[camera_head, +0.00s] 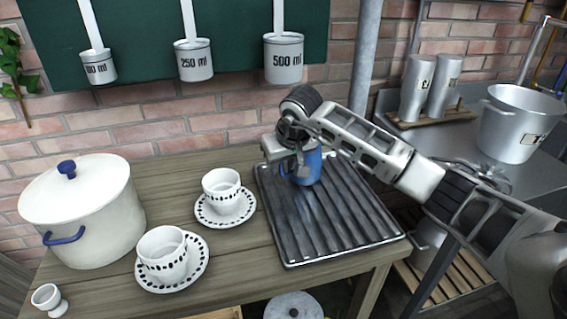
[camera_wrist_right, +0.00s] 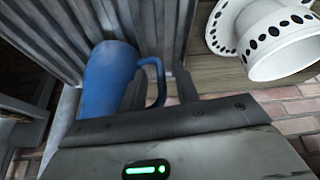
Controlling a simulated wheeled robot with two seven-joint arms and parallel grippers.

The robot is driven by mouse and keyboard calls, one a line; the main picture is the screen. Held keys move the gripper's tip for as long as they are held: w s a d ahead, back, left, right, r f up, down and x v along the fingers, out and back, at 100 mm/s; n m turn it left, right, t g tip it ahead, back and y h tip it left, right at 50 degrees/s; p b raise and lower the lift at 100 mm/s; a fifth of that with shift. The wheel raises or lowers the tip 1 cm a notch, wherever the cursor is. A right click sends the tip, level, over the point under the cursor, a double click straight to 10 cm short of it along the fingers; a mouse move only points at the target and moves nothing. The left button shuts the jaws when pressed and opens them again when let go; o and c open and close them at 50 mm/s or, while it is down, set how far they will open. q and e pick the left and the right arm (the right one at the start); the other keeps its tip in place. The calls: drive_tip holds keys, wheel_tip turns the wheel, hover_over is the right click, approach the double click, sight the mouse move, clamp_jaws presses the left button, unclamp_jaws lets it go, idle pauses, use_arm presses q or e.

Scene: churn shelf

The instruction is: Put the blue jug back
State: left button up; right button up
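The blue jug (camera_head: 308,168) stands on the dark ribbed drainer tray (camera_head: 330,220), near its back edge. My right gripper (camera_head: 287,160) is right at the jug and covers part of its left side and top. In the right wrist view the jug (camera_wrist_right: 106,78) and its handle (camera_wrist_right: 158,82) show just beyond the gripper's housing. My left gripper is out of view.
Two spotted cups (camera_head: 222,185) (camera_head: 163,250) on saucers and a white lidded pot (camera_head: 85,215) stand left of the tray. Measuring cups (camera_head: 284,58) hang behind. A metal pot (camera_head: 515,125) and two canisters (camera_head: 430,85) stand on the right counter.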

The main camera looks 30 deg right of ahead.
drive_tip(key=shift+r, duration=0.1)
drive_tip(key=shift+r, duration=0.25)
drive_tip(key=v, duration=1.1)
drive_tip(key=shift+s+r, duration=0.2)
drive_tip(key=shift+r, duration=0.05)
